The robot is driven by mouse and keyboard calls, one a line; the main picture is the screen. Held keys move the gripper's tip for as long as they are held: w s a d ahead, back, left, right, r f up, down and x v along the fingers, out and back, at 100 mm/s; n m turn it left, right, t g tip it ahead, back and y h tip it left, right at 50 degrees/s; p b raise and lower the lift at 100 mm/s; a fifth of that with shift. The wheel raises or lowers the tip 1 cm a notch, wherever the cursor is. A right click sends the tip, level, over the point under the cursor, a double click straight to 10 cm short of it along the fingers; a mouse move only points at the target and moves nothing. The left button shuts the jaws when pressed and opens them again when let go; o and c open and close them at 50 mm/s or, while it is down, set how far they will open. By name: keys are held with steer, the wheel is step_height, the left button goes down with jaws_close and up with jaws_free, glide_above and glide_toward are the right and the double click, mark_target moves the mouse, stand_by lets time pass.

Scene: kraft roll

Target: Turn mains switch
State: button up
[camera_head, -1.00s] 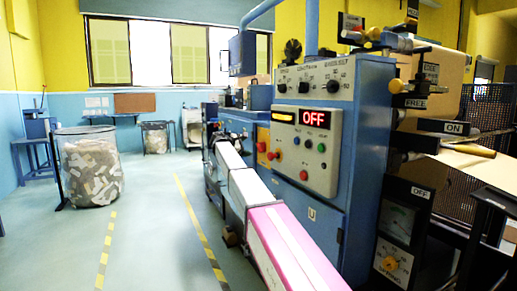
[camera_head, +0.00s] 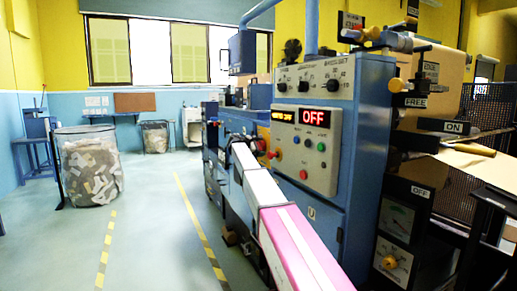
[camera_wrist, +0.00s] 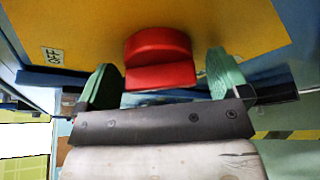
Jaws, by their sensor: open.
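The mains switch is a red handle (camera_wrist: 160,58) on a yellow plate (camera_wrist: 225,25) in the wrist view. An OFF label (camera_wrist: 54,56) sits on the plate to its left. My gripper (camera_wrist: 158,78) is open, with one green finger on each side of the red handle. Gaps show between the handle and both fingers, so it is not gripped. In the head view the yellow plate (camera_head: 263,138) is on the blue machine's side, partly behind my arm, and my fingers cannot be made out there.
The blue machine cabinet (camera_head: 350,170) carries a control panel (camera_head: 305,150) with a red OFF display (camera_head: 314,117). A clear waste bin (camera_head: 90,165) stands on the left. The floor (camera_head: 150,225) between the bin and the machine is free.

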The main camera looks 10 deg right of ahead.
steer(key=c, duration=0.9)
steer(key=shift+c, duration=0.2)
steer(key=m+t, duration=0.2)
steer(key=m, duration=0.1)
steer(key=shift+s, duration=0.1)
steer(key=m+t+h, duration=0.1)
steer(key=m, duration=0.3)
steer(key=shift+f+h, duration=0.1)
steer(key=shift+h, duration=0.2)
steer(key=m+t+h, duration=0.1)
steer(key=m, duration=0.3)
steer(key=shift+f+m, duration=0.1)
steer(key=shift+m, duration=0.2)
steer(key=shift+m+h, duration=1.3)
steer(key=shift+m, duration=1.6)
